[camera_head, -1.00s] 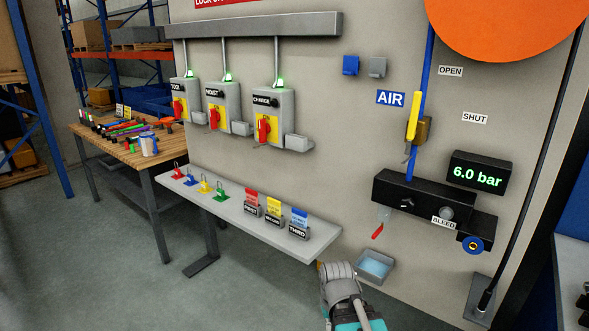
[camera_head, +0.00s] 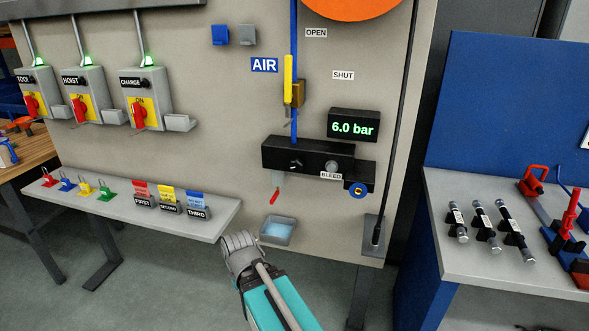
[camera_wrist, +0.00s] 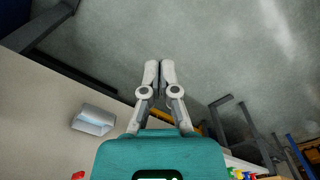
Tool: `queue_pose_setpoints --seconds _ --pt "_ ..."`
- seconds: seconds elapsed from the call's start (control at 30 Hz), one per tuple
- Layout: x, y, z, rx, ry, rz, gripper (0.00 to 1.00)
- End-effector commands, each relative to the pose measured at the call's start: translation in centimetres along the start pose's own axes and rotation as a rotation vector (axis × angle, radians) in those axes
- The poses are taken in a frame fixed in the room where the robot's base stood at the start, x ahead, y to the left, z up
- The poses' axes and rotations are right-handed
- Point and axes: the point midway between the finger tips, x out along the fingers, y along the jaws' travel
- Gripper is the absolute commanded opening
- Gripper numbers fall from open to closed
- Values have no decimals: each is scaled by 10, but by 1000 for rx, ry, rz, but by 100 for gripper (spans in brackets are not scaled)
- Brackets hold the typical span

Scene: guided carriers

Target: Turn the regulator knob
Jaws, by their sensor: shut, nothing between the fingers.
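The black regulator unit (camera_head: 275,153) is mounted on the beige panel below the blue air pipe. A dark knob with a light mark (camera_head: 297,163) is on its front, with a grey round button (camera_head: 331,166) to the right, near the BLEED label. A blue ring (camera_head: 357,190) is on the lower right block. The display (camera_head: 353,127) reads 6.0 bar. My gripper (camera_wrist: 160,68) is shut and empty in the wrist view, over the grey floor and apart from the unit.
A yellow valve lever (camera_head: 288,80) stands upright on the pipe. A small tray (camera_head: 277,230) with blue contents is below the unit. A grey shelf (camera_head: 130,207) with padlocks and tags juts out at left. A workbench (camera_head: 470,255) with several cylinders stands at right.

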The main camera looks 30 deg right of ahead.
Motion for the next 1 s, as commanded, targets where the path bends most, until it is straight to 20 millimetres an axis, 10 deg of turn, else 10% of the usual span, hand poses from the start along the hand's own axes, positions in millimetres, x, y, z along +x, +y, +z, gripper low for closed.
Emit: queue_pose_setpoints --seconds 0.23,0.53,0.77,1.0 --pt "0 0 0 0 0 0 0" --pt "-1 14 -8 -45 35 62 56" --pt "-12 61 -34 -208 125 279 98" --pt "-43 123 -68 -483 179 624 99"
